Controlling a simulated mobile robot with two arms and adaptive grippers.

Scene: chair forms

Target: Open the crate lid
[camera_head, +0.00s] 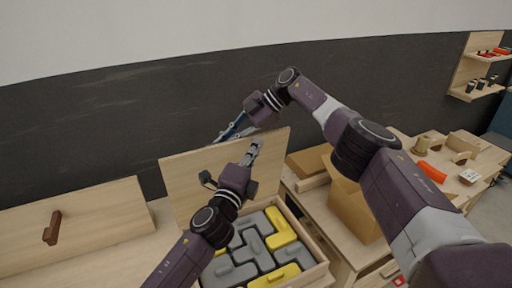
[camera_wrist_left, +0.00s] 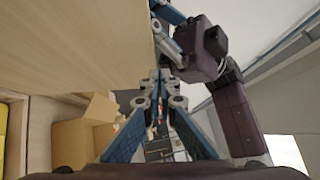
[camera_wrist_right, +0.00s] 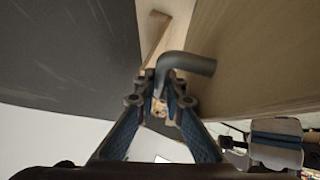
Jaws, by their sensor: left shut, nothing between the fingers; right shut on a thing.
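The wooden crate (camera_head: 316,275) stands at the bottom centre of the head view with its lid (camera_head: 185,180) raised steeply, showing the grey and yellow blocks (camera_head: 281,228) inside. My right gripper (camera_head: 222,136) is behind the lid's top edge. In the right wrist view its fingers (camera_wrist_right: 160,100) are shut on the grey bent handle (camera_wrist_right: 188,64) beside the lid (camera_wrist_right: 250,60). My left gripper (camera_head: 255,145) is shut and empty in front of the lid, near its upper right part. In the left wrist view its fingers (camera_wrist_left: 155,85) are close to the lid (camera_wrist_left: 80,45); contact is unclear.
A cardboard box (camera_head: 352,205) stands right of the crate. A wooden panel with a brown handle (camera_head: 52,228) is at the left. A side table at the right holds wooden shapes and an orange piece (camera_head: 431,170). The dark wall (camera_head: 100,115) is behind the lid.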

